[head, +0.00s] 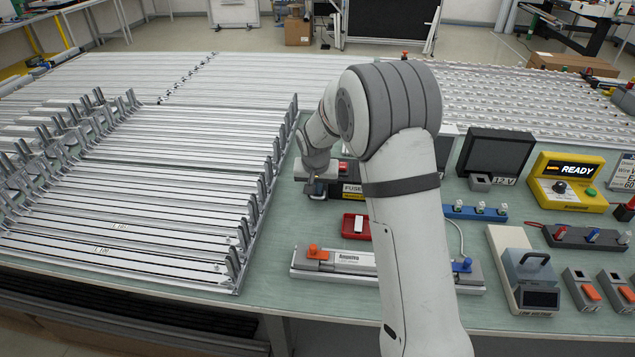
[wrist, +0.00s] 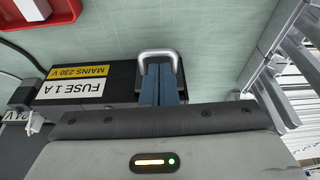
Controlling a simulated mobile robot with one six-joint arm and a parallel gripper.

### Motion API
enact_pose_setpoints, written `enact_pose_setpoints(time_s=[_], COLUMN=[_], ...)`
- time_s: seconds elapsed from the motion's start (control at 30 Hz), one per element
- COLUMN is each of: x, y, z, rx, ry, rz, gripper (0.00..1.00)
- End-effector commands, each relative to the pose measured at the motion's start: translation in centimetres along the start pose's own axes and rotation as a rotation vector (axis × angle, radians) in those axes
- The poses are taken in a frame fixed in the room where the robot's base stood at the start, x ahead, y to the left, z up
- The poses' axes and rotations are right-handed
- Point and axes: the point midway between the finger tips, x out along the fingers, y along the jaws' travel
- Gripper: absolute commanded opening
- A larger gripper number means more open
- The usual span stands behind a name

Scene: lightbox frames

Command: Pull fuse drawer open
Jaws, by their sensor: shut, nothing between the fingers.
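The fuse box is black, with a white "FUSE 1 A" label (wrist: 70,91) and a yellow "MAINS 230 V" strip in the wrist view. In the head view its label (head: 352,188) shows beside my arm, which hides part of the box. A pale metal U-shaped handle (wrist: 158,53) stands out from the dark drawer end at the box's right in the wrist view. My gripper (wrist: 160,66) has its two blue fingers side by side, shut and empty. In the picture the fingertips lie inside the handle's loop; I cannot tell whether they touch it. My gripper also shows in the head view (head: 317,192).
A red tray (head: 355,227) lies in front of the fuse box. Aluminium profile racks (head: 150,190) stand close at the left of my gripper. A light fixture (head: 335,265) lies near the table's front edge. Green table top is bare between rack and tray.

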Motion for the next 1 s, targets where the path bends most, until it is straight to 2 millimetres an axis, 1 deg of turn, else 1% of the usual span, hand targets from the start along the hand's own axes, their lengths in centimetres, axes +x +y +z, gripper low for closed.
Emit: enact_pose_setpoints(time_s=[0.27,0.37,0.4,0.6,0.7,1.0], x=[0.0,-0.1,-0.1,-1.1,-1.4,-1.6], y=[0.0,-0.1,-0.1,-0.2,-0.1,-0.1], z=[0.2,1.3,1.9,4.6,5.2,5.3], rx=[0.000,0.000,-0.001,0.000,0.000,0.001], ry=[0.000,0.001,0.000,0.000,-0.001,-0.003], rz=[0.000,0.000,0.000,0.000,0.001,0.002], gripper=[0.00,0.00,0.00,0.00,0.00,0.00])
